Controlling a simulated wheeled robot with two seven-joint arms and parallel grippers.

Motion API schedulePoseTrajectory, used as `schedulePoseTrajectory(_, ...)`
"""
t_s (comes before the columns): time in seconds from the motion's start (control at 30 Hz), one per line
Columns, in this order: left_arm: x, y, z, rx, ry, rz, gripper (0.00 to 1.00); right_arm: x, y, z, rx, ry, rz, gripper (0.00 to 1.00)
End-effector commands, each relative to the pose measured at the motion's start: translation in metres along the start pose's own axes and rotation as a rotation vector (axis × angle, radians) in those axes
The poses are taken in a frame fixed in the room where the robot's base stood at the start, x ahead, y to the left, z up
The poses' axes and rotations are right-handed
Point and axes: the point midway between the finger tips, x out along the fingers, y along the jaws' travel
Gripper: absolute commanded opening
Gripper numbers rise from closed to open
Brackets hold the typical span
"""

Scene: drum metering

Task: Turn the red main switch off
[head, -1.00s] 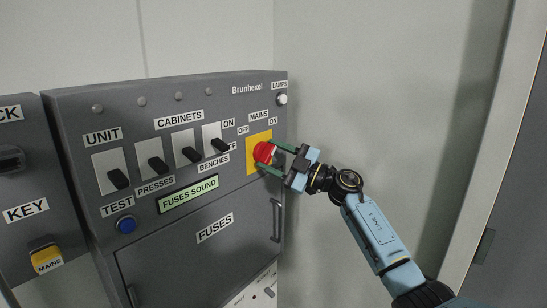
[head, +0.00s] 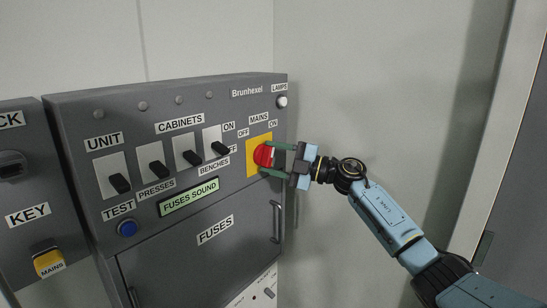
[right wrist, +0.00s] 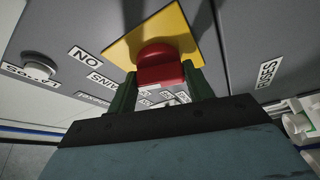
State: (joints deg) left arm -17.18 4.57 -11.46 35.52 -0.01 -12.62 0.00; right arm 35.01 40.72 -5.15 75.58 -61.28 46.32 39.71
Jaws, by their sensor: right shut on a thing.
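The red main switch (head: 262,156) is a round red knob with a raised grip, on a yellow plate (head: 251,167) at the right of the grey cabinet front. MAINS, OFF and ON labels sit above it. My right gripper (head: 271,159) has its green fingers above and below the knob and is shut on it. In the right wrist view the red knob (right wrist: 160,69) sits between the fingers, in front of the yellow plate (right wrist: 176,27). I cannot tell for certain whether the grip points at OFF or ON. My left gripper is not in view.
Several black cabinet switches (head: 157,170) are left of the mains switch. A green display (head: 189,197) reads FUSES SOUND, beside a blue test button (head: 127,228). A fuse door with a handle (head: 276,221) is below. A white lamp button (head: 282,102) is at upper right.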

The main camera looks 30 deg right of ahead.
Motion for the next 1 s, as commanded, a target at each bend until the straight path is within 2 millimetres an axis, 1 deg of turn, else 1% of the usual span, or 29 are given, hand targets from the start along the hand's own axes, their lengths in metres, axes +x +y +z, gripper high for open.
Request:
schedulePoseTrajectory(0.47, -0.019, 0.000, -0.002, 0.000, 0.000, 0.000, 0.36, 0.000, 0.004, -0.001, -0.420, 0.000, -0.178, 0.28)
schedulePoseTrajectory(0.8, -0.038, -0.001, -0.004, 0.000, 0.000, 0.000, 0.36, 0.000, 0.007, -0.002, -0.714, 0.001, -0.299, 0.28)
schedulePoseTrajectory(1.0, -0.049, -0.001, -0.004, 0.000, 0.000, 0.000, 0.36, 0.001, 0.007, -0.003, -0.859, 0.001, -0.359, 0.28)
